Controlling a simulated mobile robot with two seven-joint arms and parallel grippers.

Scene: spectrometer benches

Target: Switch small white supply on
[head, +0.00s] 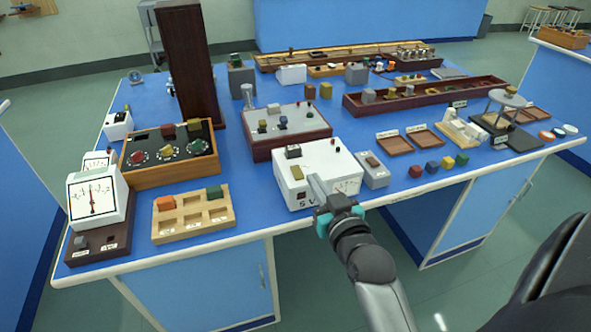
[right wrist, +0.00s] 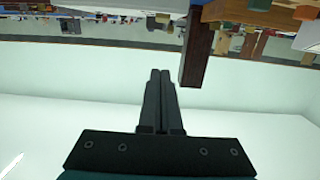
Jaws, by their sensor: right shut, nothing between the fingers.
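A white supply box (head: 325,160) marked "5 V" stands at the front edge of the blue bench in the head view. It has a dark block and small red knobs on its top, a dial at the right of its front, and a small dark patch at the front left. My right gripper (head: 317,183) reaches in from the lower right, its tips over the box's front face. Contact cannot be told. In the right wrist view the right gripper (right wrist: 160,74) is shut and empty. The switch's state cannot be made out. My left gripper is out of view.
A smaller white-grey box (head: 374,178) stands close right of the supply. A grey-topped wooden box (head: 262,143) is behind it. A wooden tray (head: 165,229) and a meter (head: 97,200) stand left. Coloured cubes (head: 431,167) lie to the right.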

